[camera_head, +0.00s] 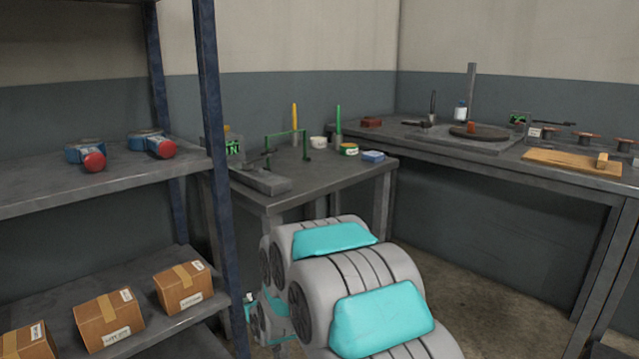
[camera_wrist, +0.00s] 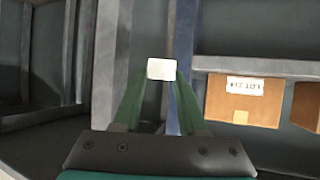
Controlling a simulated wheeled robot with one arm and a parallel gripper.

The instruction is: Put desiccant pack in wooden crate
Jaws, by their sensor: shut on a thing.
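My gripper (camera_wrist: 161,82) is shut on a small white block-like pack, which I take to be the desiccant pack (camera_wrist: 161,69). It sits between the tips of the two green fingers in the wrist view. In the head view my arm covers the lower middle, and I cannot make out the gripper or the pack clearly. No wooden crate can be made out in either view.
Cardboard boxes (camera_head: 109,318) stand on the lower shelf at left; one labelled box (camera_wrist: 243,99) shows in the wrist view. Red-and-blue items (camera_head: 85,153) lie on the upper shelf. A cluttered workbench (camera_head: 340,181) and a longer bench (camera_head: 480,160) stand behind. Blue rack posts (camera_head: 213,150) are close.

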